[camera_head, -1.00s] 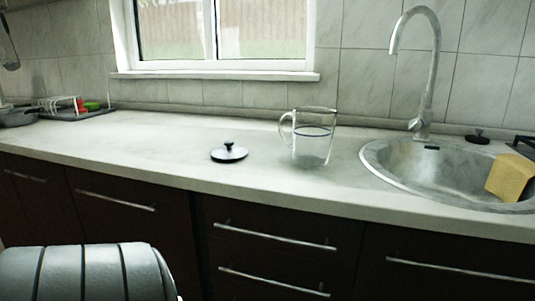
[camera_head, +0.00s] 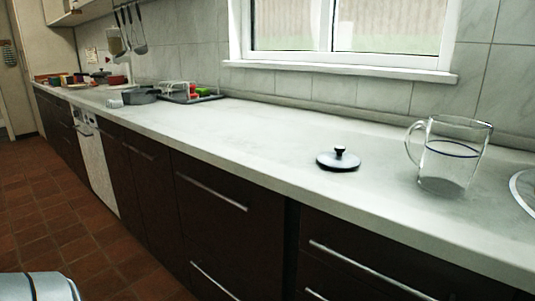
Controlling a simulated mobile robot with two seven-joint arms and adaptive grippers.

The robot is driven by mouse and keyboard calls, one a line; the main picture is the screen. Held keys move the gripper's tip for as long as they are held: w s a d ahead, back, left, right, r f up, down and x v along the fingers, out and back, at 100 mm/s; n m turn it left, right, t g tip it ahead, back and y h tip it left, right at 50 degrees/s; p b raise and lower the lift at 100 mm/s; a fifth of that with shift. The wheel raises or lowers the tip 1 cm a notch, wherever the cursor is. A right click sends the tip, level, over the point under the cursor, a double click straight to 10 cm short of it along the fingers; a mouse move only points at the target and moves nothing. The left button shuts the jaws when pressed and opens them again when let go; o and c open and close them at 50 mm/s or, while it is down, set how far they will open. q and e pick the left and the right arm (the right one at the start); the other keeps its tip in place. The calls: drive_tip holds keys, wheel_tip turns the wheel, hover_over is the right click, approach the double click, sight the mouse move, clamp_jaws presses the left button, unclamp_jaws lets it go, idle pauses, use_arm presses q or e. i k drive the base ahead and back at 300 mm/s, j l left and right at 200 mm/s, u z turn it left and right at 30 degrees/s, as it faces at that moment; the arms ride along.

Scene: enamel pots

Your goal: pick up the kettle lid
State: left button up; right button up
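A round dark lid with a black knob (camera_head: 338,159) lies flat on the light countertop (camera_head: 240,135), near its front edge. A clear glass kettle or jug (camera_head: 450,153) with a handle on its left and a dark band stands upright to the right of the lid, apart from it. The top of the glass vessel looks open. Neither of my grippers shows in the view.
A drying rack with red and green items (camera_head: 192,93) and a grey pan (camera_head: 140,95) stand farther left. The sink's rim (camera_head: 522,190) shows at the right edge. The counter left of the lid is clear. Drawer handles (camera_head: 210,192) stick out below.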

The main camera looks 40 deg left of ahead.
sight(338, 159)
drive_tip(key=l+u, duration=0.15)
drive_tip(key=u, duration=0.2)
drive_tip(key=l+u, duration=0.2)
drive_tip(key=u, duration=0.15)
drive_tip(key=k+l+u, duration=0.1)
drive_tip(key=u, duration=0.25)
drive_tip(key=j+z, duration=0.45)
drive_tip(key=j, duration=1.05)
drive_tip(key=k, duration=0.05)
